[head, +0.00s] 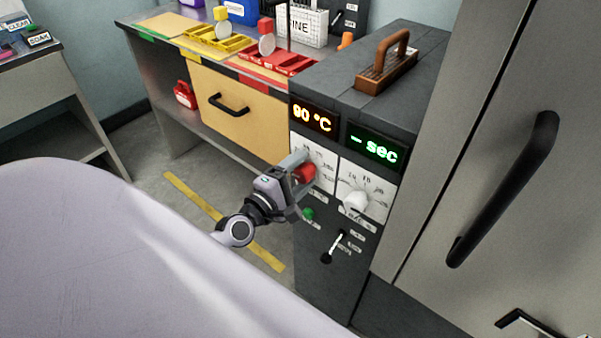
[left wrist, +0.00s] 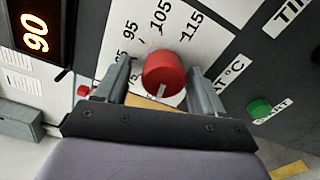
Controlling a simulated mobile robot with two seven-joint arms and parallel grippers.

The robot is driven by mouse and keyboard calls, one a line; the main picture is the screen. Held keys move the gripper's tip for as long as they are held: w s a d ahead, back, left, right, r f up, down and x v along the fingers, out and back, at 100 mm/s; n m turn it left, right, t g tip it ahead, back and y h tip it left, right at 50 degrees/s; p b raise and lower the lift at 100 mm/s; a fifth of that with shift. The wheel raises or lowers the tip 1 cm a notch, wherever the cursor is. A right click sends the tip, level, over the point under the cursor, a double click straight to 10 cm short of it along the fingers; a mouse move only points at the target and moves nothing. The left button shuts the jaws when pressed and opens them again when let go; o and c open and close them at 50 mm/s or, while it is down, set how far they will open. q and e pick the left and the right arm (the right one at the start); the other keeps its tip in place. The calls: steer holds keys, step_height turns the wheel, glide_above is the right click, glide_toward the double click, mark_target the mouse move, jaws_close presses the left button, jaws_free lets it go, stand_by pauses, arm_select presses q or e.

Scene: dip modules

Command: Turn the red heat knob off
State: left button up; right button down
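The red heat knob (head: 305,173) is on the white dial plate at the front of the dark machine. In the left wrist view the knob (left wrist: 163,70) shows a pale mark on its lower side, and scale numbers 95, 105 and 115 are around it. My left gripper (head: 300,180) is at the dial, with one finger on each side of the knob. In the left wrist view the fingers (left wrist: 162,85) are open, with a gap at the left; contact at the right is unclear. The orange display (head: 313,118) reads 90 °C. My right gripper is not seen.
A white knob (head: 355,201) is to the right of the red one. A green button (head: 308,213) and a lever (head: 333,247) are below. A wooden-handled block (head: 387,68) sits on top. A tall grey cabinet (head: 480,130) stands close at right.

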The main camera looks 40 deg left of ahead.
arm_select(q)
steer(key=shift+d, duration=0.1)
steer(key=shift+s+f, duration=0.1)
steer(key=shift+s, duration=0.55)
steer(key=s, duration=0.5)
steer(key=shift+s+a+b, duration=0.3)
steer(key=shift+s+b, duration=0.1)
steer(key=s+d+f+m+g+p, duration=0.3)
steer(key=s+d+f+m, duration=0.1)
steer(key=m, duration=0.7)
steer(key=s+d+f+m+g+h+p, duration=0.1)
steer(key=s+d+f+m+g+p, duration=0.2)
steer(key=s+d+m, duration=0.3)
steer(key=s+f+m+g, duration=0.1)
steer(key=m, duration=0.4)
steer(key=shift+s+d+f+m, duration=0.25)
steer(key=shift+s+d+m, duration=0.05)
